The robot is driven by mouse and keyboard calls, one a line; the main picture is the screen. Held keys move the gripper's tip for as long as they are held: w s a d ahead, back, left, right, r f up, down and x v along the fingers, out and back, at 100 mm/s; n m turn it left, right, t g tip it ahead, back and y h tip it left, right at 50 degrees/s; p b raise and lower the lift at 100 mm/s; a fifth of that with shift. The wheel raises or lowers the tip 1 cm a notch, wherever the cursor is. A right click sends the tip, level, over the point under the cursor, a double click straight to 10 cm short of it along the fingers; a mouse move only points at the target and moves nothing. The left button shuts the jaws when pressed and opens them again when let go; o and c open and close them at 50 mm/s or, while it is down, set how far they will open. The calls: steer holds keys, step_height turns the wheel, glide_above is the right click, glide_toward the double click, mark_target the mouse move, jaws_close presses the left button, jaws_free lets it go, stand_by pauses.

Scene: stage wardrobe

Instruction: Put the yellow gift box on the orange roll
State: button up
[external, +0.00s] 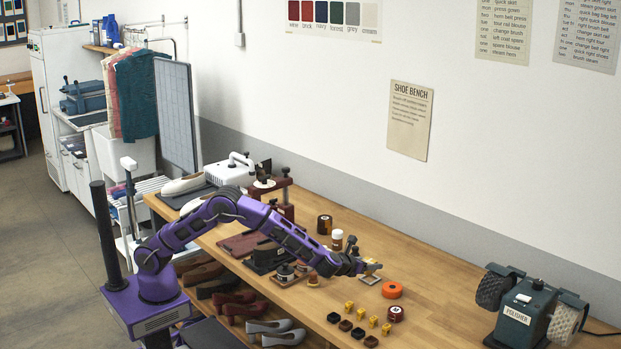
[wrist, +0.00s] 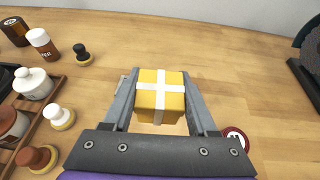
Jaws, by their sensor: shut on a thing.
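The yellow gift box (wrist: 148,101) with a white ribbon cross is between the two fingers of my gripper (wrist: 160,88) in the wrist view. My gripper is shut on it. In the external view my gripper (external: 371,268) is low over the bench, and the box is mostly too small and covered to make out there. The orange roll (external: 392,290) lies flat on the bench, just right of and nearer the camera than my gripper, apart from it. The roll does not show in the wrist view.
A dark red tin (external: 396,313) stands close in front of the roll; several small yellow and dark pieces (external: 359,332) lie left of it. Bottles (external: 337,239) and a rack of brushes stand left of my gripper. A polisher (external: 525,310) is at the right; bench between is clear.

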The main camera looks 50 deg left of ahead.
steer(key=w+d+r+h, duration=0.1)
steer(key=w+d+r, duration=0.1)
steer(key=w+d, duration=0.5)
steer(key=b, duration=0.1)
glide_above(395, 285)
steer(key=shift+m, duration=0.3)
step_height(395, 285, down, 4)
steer(key=shift+s+d+f, duration=0.1)
steer(key=shift+f, duration=0.1)
steer(key=shift+f+b, duration=0.5)
steer(key=shift+f, duration=2.2)
steer(key=shift+f, duration=0.1)
steer(key=shift+f, duration=0.15)
steer(key=o, duration=1.3)
steer(key=shift+o, duration=0.2)
